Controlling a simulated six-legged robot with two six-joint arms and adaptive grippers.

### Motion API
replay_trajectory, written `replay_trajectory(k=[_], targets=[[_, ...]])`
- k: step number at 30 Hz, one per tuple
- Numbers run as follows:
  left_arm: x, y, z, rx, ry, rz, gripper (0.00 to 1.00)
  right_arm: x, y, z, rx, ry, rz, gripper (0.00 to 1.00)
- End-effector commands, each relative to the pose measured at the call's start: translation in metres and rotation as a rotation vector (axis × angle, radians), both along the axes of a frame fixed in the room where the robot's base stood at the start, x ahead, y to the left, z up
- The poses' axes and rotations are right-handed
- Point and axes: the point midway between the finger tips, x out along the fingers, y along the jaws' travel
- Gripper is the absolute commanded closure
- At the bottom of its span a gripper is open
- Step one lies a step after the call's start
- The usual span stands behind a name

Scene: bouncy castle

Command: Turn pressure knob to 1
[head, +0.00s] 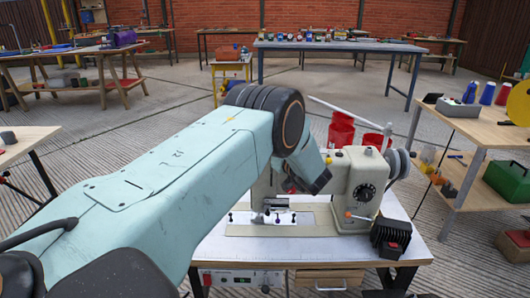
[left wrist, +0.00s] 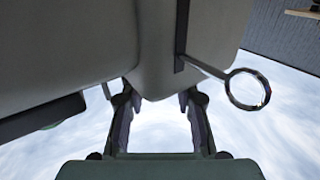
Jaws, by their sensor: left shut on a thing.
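A cream sewing machine (head: 345,175) stands on a white-topped table (head: 400,250). A dark round dial (head: 365,192) faces me on its column. My left arm comes in from the left, and its dark gripper end (head: 318,182) is at the machine's head, partly covered by my arm. In the left wrist view, my left gripper (left wrist: 158,103) has its two fingers on either side of a cream corner of the machine (left wrist: 155,80), shut on a part there. I cannot make out the pressure knob or its marking. My right gripper is not in view.
A metal ring on a rod (left wrist: 248,90) sticks out beside the left gripper. Red containers (head: 341,130) stand behind the machine. A side bench (head: 490,130) is at the right.

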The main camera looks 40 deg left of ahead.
Motion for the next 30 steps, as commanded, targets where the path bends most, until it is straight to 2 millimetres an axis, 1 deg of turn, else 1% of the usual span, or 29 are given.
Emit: replay_trajectory(k=[1, 6, 23, 24, 30], targets=[[0.0014, -0.0005, -0.0019, 0.0, -0.003, 0.015, 1.0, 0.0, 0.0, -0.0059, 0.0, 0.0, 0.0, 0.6], [0.0017, -0.0007, -0.0007, 0.002, -0.001, 0.057, 1.0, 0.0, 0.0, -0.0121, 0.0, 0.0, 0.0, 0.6], [0.0016, -0.0001, 0.0012, 0.002, 0.0, 0.079, 1.0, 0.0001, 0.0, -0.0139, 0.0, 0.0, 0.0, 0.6], [0.0016, -0.0001, 0.0013, 0.002, 0.0, 0.079, 0.66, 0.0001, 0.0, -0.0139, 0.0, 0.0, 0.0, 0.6], [0.0015, 0.0001, 0.0009, 0.002, 0.0, 0.079, 0.49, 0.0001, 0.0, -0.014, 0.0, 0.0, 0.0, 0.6]])
